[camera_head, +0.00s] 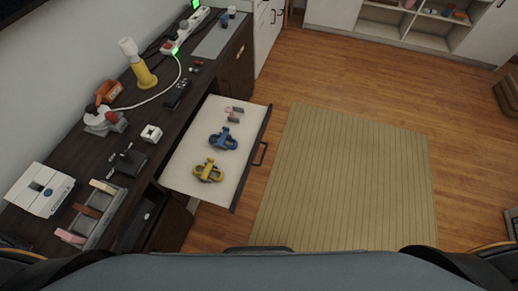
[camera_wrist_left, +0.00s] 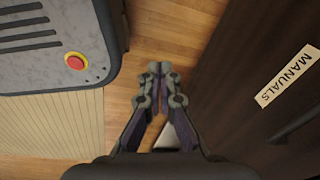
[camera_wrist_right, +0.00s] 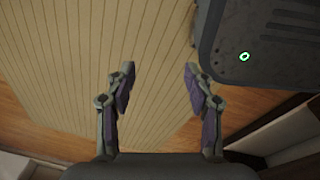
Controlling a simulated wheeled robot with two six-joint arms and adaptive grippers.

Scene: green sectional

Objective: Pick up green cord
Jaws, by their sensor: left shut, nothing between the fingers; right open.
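No green cord shows clearly in any view. In the head view an open drawer (camera_head: 184,164) holds a blue coiled cord (camera_head: 223,139) and a yellow coiled cord (camera_head: 208,171). My left gripper (camera_wrist_left: 158,72) is shut and empty in the left wrist view, above the wood floor beside a dark cabinet front labelled MANUALS (camera_wrist_left: 287,76). My right gripper (camera_wrist_right: 158,78) is open and empty above the mat in the right wrist view. Neither gripper shows in the head view, and both are away from the cords.
A dark desk (camera_head: 88,150) along the left carries a yellow lamp (camera_head: 142,73), a power strip (camera_head: 186,30) with green lights, a white cable and several small items. Small pink and grey pieces (camera_head: 234,114) lie in the drawer. A beige mat (camera_head: 345,180) covers clear floor at right.

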